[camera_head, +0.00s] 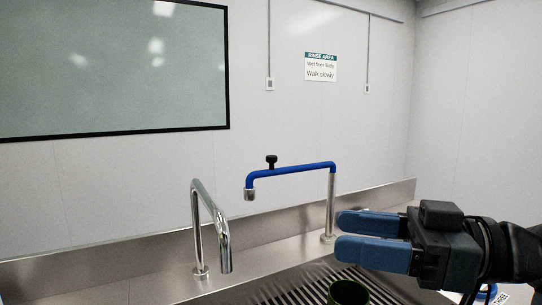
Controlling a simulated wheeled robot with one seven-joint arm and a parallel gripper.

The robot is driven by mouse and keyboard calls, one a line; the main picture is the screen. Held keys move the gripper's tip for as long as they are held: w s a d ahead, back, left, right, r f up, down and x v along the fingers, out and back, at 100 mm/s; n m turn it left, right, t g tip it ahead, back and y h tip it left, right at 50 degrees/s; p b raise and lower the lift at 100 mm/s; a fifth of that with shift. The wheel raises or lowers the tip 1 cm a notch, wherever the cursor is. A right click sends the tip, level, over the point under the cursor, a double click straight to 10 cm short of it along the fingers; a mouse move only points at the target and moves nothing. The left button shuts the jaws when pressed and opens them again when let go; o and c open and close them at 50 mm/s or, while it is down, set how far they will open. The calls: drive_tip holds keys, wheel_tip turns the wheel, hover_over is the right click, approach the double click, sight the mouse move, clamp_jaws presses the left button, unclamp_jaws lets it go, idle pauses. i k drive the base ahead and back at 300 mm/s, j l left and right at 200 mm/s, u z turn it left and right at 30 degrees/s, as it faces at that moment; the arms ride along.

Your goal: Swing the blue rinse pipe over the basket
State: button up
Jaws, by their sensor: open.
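The blue rinse pipe (295,170) sits on top of an upright metal post (330,205). It reaches left from the post and ends in a short downward metal nozzle (249,194). A black knob (271,161) stands on the pipe near that end. My gripper (345,235) comes in from the right, with two blue fingers pointing left. It is open and empty, lower than the pipe and in front of the post's base. I cannot make out the basket for certain; a dark green round container (348,293) shows at the bottom edge, partly cut off.
A chrome gooseneck faucet (197,230) stands left of the pipe. A slatted drain rack (285,290) lies in the metal counter below. A metal backsplash (130,245) runs along the wall. A sign (320,66) hangs above. The space between faucet and pipe nozzle is narrow.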

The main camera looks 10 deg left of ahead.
sight(250, 191)
drive_tip(key=i+j, duration=0.15)
drive_tip(key=i, duration=0.3)
drive_tip(key=i+j, duration=0.1)
drive_tip(key=i, duration=0.35)
drive_tip(key=i+j, duration=0.15)
drive_tip(key=i, duration=0.3)
